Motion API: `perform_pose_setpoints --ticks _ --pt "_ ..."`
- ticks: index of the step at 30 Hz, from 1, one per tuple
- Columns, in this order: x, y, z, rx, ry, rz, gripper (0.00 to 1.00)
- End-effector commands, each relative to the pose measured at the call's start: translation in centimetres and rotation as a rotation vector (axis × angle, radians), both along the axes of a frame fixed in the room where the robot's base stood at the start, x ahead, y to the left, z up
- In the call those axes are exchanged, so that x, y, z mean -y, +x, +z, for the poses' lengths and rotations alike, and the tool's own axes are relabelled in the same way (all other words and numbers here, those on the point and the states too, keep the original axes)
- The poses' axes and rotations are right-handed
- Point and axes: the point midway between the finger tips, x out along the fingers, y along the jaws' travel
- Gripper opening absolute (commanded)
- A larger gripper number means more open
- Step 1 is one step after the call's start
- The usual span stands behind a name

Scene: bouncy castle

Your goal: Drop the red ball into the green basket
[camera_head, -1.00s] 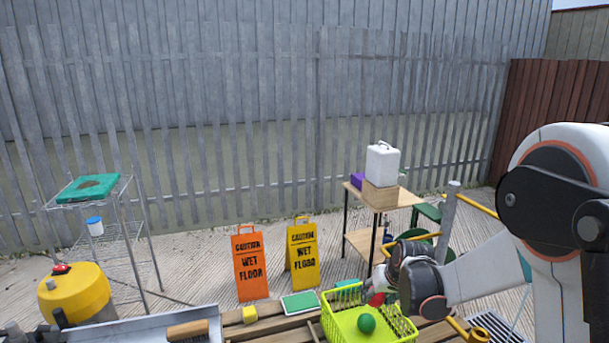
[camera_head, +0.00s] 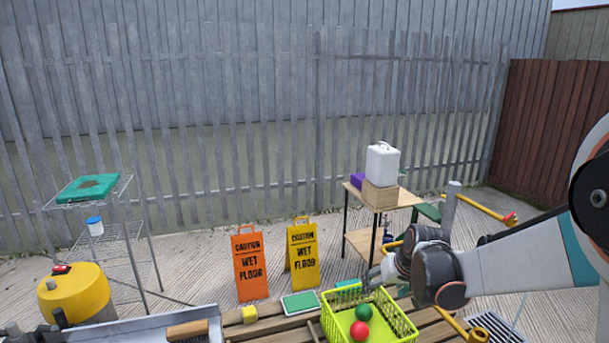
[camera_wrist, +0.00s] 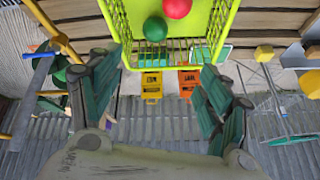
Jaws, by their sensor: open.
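The red ball (camera_head: 359,330) lies inside the green basket (camera_head: 402,330), beside a green ball (camera_head: 363,312). In the wrist view the red ball (camera_wrist: 177,7) and the green ball (camera_wrist: 155,28) rest close together on the floor of the basket (camera_wrist: 224,20). My gripper (camera_head: 372,281) is at the basket's back edge in the head view. In the wrist view my gripper (camera_wrist: 155,85) has its fingers spread wide, with nothing between them, near the basket's rim.
The basket stands on a slatted wooden table (camera_head: 283,327). A green-and-white pad (camera_head: 300,304), a yellow block (camera_head: 249,314) and a metal tray with a brush (camera_head: 187,329) are left of it. Two wet floor signs (camera_head: 250,266) stand behind.

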Motion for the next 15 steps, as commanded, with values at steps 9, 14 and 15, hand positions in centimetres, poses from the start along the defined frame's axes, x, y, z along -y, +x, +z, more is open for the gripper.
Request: perform_pose_setpoints --ticks 9,14,15 --pt "0.6 -2.2 4.0 0.0 0.001 -0.002 0.71" --pt "0.7 -2.6 4.8 0.0 0.0 -0.001 0.71" --pt "0.7 -2.7 4.9 0.0 0.0 -0.001 0.71"
